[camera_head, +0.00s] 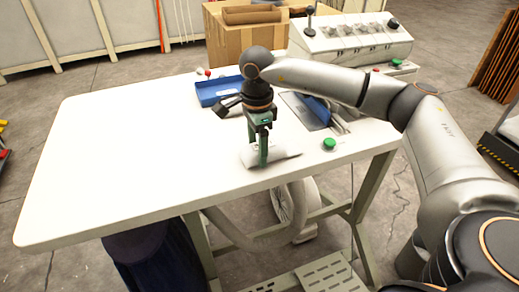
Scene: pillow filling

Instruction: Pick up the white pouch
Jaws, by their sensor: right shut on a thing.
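The white pouch (276,158) lies on the white table (130,160) near its front edge, right of the middle. My right gripper (263,160) points down at the pouch from above, with its green fingers shut on it. The fingers cover part of the pouch. The pouch appears to be at table height; I cannot tell whether it is lifted. My left gripper is not in view.
A blue tray (212,92) stands behind my right gripper. A green button (329,144) sits right of the pouch. A control box (350,42) and a cardboard box (235,40) stand at the back. The table's left half is clear.

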